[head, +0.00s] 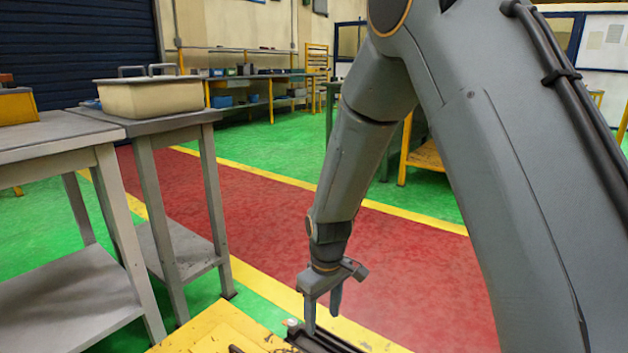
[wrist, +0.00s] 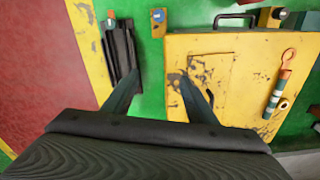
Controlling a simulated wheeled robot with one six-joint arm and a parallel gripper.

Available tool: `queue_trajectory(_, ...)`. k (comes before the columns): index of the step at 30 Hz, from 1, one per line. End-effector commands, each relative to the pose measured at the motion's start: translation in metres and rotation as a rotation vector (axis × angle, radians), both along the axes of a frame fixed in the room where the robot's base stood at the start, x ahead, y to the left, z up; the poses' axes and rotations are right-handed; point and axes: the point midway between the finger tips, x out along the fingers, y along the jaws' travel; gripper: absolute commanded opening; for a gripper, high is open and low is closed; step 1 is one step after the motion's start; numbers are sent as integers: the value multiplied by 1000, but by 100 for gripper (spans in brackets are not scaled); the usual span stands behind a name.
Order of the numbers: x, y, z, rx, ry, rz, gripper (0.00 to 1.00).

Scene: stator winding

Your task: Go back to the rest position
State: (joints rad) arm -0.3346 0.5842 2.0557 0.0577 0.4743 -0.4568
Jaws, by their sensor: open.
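My gripper (head: 322,322) hangs pointing down in the lower middle of the head view, over the edge of a yellow worn surface (head: 212,328). In the wrist view its two fingers (wrist: 159,77) are spread apart, with nothing visible between them. The left finger overlaps a dark, long tray-like piece (wrist: 119,48); the right finger overlaps the yellow surface (wrist: 225,95). I cannot tell whether either fingertip touches anything.
A slim green-and-white tool (wrist: 276,92) with an orange end lies on the yellow surface at right, near a black handle (wrist: 236,17). Grey tables (head: 60,135) stand at left, one bearing a beige bin (head: 150,96). The red floor lane (head: 400,265) is clear.

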Motion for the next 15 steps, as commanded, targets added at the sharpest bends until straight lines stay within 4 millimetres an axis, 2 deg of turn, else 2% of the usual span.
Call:
queue_trajectory(1, -15, 10, 19, 6, -4, -4, 52)
queue_trajectory(6, -72, 33, 68, 20, -2, -45, 52)
queue_trajectory(12, -144, 46, 113, 37, 6, -89, 52)
queue_trajectory(15, -175, 47, 127, 45, 10, -109, 52)
